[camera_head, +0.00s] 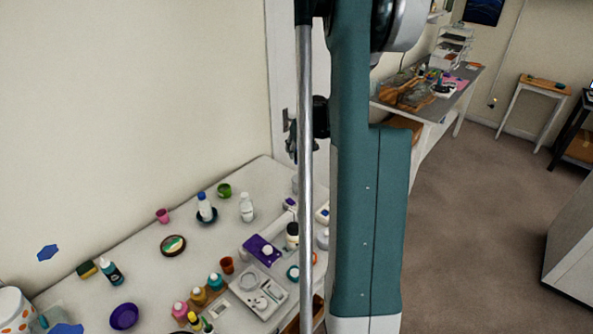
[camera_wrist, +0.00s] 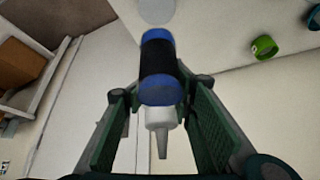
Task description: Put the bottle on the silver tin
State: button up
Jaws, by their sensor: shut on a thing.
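My gripper (camera_wrist: 160,90) shows in the wrist view, with a green finger on each side of a bottle (camera_wrist: 160,55). The bottle has blue ends, a black middle band and a white nozzle that points toward the wrist camera. The gripper is shut on it. A pale grey round top (camera_wrist: 157,9), cut by the upper edge, lies just beyond the bottle's far end; it may be the silver tin. I cannot tell how far the bottle is above it. In the head view my arm hides much of the gripper area, and I cannot clearly make out the held bottle or the tin.
The white table (camera_head: 140,262) holds several small bottles, a purple bowl (camera_head: 124,316), a purple box (camera_head: 261,249) and a grey scale-like tray (camera_head: 262,288). A green cup (camera_head: 224,190) stands near the back; a green ring-shaped thing (camera_wrist: 264,47) shows in the wrist view.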

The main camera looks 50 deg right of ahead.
aim_at(301, 154)
jog(key=shift+f, duration=2.15)
jog(key=shift+f, duration=0.1)
jog(key=shift+f, duration=1.95)
jog(key=shift+f, duration=0.15)
jog(key=o, duration=1.2)
jog(key=shift+r+p, duration=0.2)
jog(key=shift+p, duration=0.1)
jog(key=shift+b+v, duration=0.3)
jog(key=shift+v, duration=5.65)
jog(key=shift+a, duration=0.1)
